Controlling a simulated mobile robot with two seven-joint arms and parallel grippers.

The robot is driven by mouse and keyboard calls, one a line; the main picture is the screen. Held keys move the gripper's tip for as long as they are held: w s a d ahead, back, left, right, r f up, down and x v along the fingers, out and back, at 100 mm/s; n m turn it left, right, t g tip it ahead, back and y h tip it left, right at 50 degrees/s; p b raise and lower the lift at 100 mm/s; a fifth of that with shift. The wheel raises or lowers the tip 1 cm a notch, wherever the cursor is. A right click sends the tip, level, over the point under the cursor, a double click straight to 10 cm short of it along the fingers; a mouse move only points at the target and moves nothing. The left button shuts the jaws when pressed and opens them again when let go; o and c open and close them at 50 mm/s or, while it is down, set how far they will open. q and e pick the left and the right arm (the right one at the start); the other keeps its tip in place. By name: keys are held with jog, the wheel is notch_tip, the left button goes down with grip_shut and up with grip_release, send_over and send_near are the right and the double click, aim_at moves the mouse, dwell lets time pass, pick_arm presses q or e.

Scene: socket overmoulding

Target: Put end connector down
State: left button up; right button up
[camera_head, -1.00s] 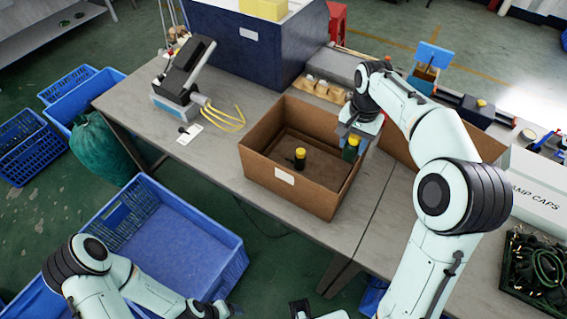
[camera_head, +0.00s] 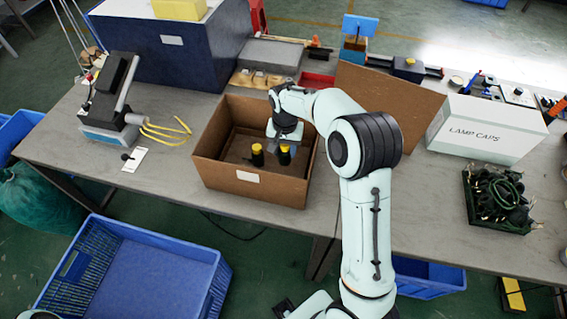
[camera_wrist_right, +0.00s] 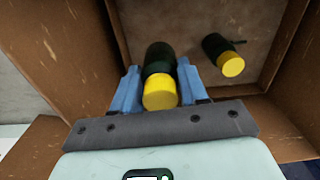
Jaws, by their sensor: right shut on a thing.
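The end connector (camera_head: 284,158), dark with a yellow cap, is between the fingers of my right gripper (camera_head: 285,143), inside the brown cardboard box (camera_head: 213,172). In the right wrist view the held connector (camera_wrist_right: 160,90) sits between the two blue fingers of the gripper (camera_wrist_right: 159,72), its yellow end towards the camera. A second similar connector (camera_head: 257,154) stands in the box to the left of the held one. It also shows in the wrist view (camera_wrist_right: 226,57), apart from the gripper. I cannot tell whether the held connector touches the box floor. My left gripper is out of view.
A device with yellow wires (camera_head: 112,100) stands left of the box on the grey table (camera_head: 150,165). A cardboard flap (camera_head: 395,100) and a white LAMP CAPS box (camera_head: 485,130) are to the right. A black tray of cables (camera_head: 500,200) sits farther right.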

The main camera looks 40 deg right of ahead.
aim_at(285, 162)
jog(key=shift+f, duration=3.6)
jog(key=shift+f, duration=0.1)
jog(key=o, duration=1.1)
notch_tip(285, 162, up, 12)
jog(key=shift+r+p, duration=0.15)
jog(key=shift+p, duration=0.15)
